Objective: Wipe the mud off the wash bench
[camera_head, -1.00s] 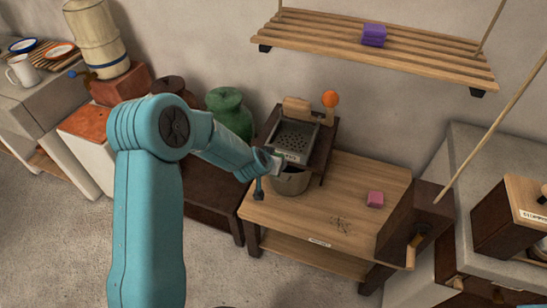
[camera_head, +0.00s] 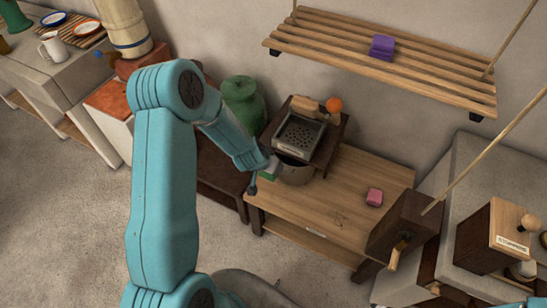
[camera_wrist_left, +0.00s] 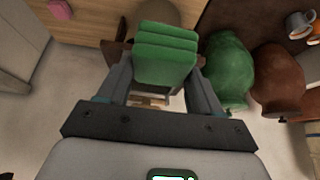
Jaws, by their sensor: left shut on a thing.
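The wash bench (camera_head: 290,207) is a light wooden table with a lower shelf and a small label on its front. Thin dark mud marks (camera_head: 341,219) lie on its top, right of the middle. My left gripper (camera_head: 262,178) is at the bench's left end, beside a round grey-brown pot. It is shut on a green ridged sponge (camera_wrist_left: 166,52), which fills the space between the fingers in the left wrist view; only a sliver shows in the head view (camera_head: 269,173). A pink block (camera_head: 374,197) sits on the bench near the mud.
A dark stand with a grater-like tray (camera_head: 299,135) and the pot (camera_head: 295,173) occupy the bench's back left. A dark box with a crank (camera_head: 402,224) is at its right end. A slatted shelf (camera_head: 330,40) hangs above. A green jar (camera_head: 243,101) stands behind my left arm.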

